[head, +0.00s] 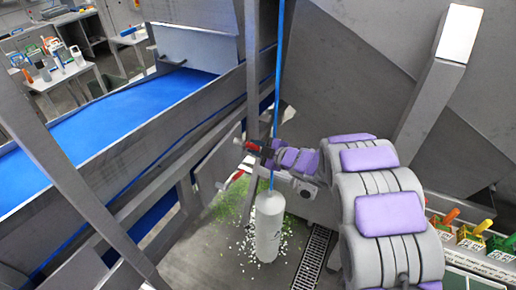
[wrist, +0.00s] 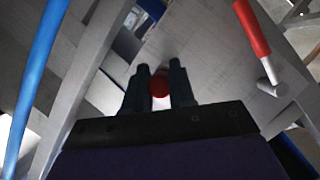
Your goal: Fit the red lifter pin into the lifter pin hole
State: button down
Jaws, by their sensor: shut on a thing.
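My gripper (wrist: 160,88) is shut on the red lifter pin (wrist: 160,82). In the wrist view the pin shows as a small round red end between the two dark fingers. In the head view my gripper (head: 259,149) is small, at the end of my grey and purple arm, with a bit of red (head: 251,146) at its tip. The pin's shaft is mostly hidden by the fingers. I cannot make out the lifter pin hole for certain in either view.
A blue line (head: 278,90) runs down close by my gripper to a pale hanging cylinder (head: 268,228). A red handle (wrist: 252,28) with a metal end is at upper right in the wrist view. Steel frame beams and a blue conveyor (head: 120,115) lie left.

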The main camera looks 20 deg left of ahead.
jog(key=shift+a, duration=0.55)
jog(key=c, duration=0.9)
grip_release()
jog(key=shift+a, duration=0.1)
jog(key=shift+o, duration=0.2)
jog(key=p+v, duration=0.1)
jog(key=v, duration=1.6)
